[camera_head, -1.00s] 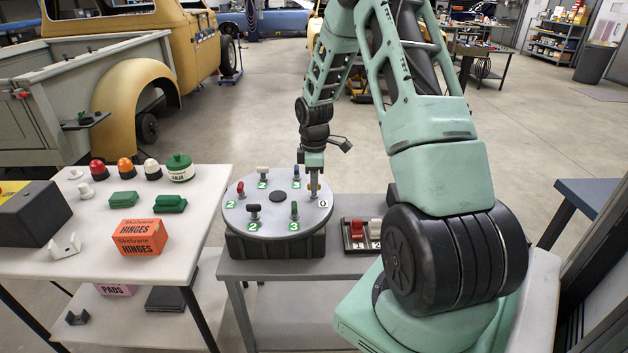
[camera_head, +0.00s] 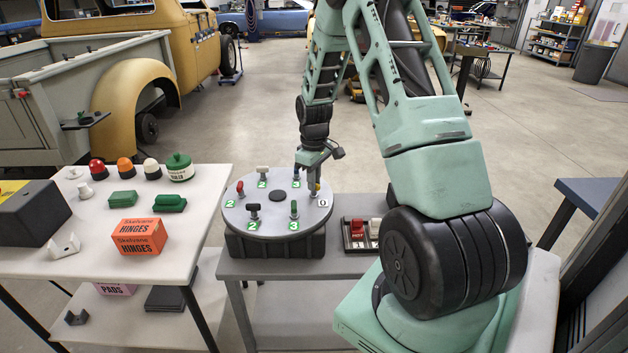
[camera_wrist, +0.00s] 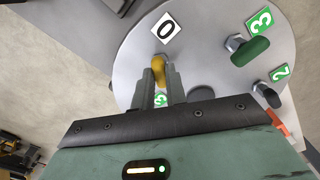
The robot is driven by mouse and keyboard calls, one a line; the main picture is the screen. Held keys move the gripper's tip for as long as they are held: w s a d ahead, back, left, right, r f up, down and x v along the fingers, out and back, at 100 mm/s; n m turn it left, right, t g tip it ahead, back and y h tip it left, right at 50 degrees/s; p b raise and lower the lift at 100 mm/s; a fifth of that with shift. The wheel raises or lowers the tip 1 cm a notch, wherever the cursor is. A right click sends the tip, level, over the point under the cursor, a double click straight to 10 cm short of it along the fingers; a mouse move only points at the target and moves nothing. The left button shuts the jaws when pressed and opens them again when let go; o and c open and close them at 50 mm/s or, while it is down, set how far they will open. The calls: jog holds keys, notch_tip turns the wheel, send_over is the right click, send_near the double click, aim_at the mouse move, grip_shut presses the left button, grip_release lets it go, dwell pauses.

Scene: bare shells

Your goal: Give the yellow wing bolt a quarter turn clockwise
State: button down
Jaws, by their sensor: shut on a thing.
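The yellow wing bolt (camera_wrist: 158,70) stands on the round grey plate (camera_wrist: 200,35) beside a white label reading 0. In the wrist view my gripper (camera_wrist: 162,85) has its two fingers around the bolt and is shut on it. In the head view my gripper (camera_head: 313,184) is at the right edge of the plate (camera_head: 277,222), and only a bit of the yellow bolt (camera_head: 317,188) shows there.
Other wing bolts stand around the plate: red (camera_head: 240,188), white (camera_head: 262,172), black (camera_head: 254,210), green (camera_head: 294,209) and blue (camera_head: 296,172), with green number labels. A parts table (camera_head: 200,215) is at left.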

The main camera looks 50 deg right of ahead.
jog(key=m, duration=0.5)
jog(key=shift+m, duration=0.3)
jog(key=m, duration=0.5)
jog(key=shift+m, duration=0.3)
jog(key=shift+r, duration=0.1)
jog(key=c, duration=1.4)
grip_release()
jog(key=shift+c, duration=0.2)
notch_tip(320, 180, up, 17)
jog(key=b, duration=0.2)
jog(key=shift+r+b, duration=0.15)
jog(key=shift+b, duration=0.2)
